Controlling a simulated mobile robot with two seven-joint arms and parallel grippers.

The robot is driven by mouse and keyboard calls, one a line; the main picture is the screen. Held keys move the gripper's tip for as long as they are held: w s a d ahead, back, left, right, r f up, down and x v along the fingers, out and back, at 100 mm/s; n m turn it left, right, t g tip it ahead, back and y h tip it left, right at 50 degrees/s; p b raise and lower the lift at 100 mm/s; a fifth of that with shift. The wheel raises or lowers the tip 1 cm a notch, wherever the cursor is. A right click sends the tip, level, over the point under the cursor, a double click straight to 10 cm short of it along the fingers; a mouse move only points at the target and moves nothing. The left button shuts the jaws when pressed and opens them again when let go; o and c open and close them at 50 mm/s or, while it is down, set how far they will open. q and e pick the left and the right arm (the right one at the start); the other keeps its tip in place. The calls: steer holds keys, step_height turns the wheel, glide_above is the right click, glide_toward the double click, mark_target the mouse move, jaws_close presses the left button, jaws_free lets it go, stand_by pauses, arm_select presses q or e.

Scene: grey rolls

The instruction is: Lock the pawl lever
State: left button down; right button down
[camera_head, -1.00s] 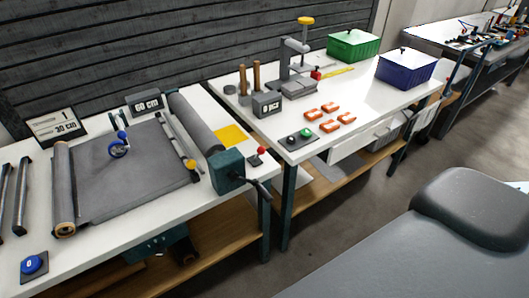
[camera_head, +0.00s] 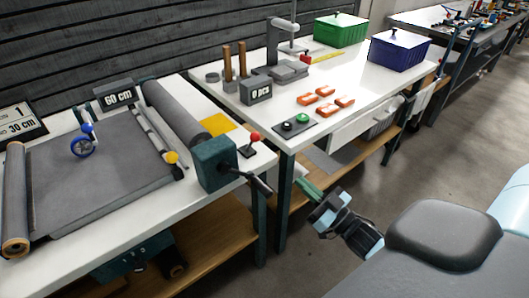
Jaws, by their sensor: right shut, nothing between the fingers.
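A small lever with a red ball knob (camera_head: 254,138) stands on a dark base at the right end of the left bench. It looks like the pawl lever and is beside the teal gearbox (camera_head: 213,162) with its black crank handle (camera_head: 259,184). The gearbox sits at the near end of the grey roller (camera_head: 180,115). My right gripper (camera_head: 303,186) is shut and empty, over the gap in front of the benches, below and to the right of the red knob. It touches nothing that I can see. My left gripper is not in view.
Grey sheet (camera_head: 90,180) lies on the left bench, with a blue measuring wheel (camera_head: 83,146) on it. On the right bench (camera_head: 360,85) are orange pieces (camera_head: 325,91), a button panel (camera_head: 295,127), a counter (camera_head: 256,92) and green (camera_head: 340,32) and blue (camera_head: 398,52) bins.

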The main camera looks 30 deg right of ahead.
mark_target(258, 140)
steer(key=shift+w+r, duration=0.1)
steer(key=shift+r, duration=0.1)
steer(key=p+x, duration=0.1)
steer(key=x, duration=1.3)
steer(key=shift+p, duration=0.4)
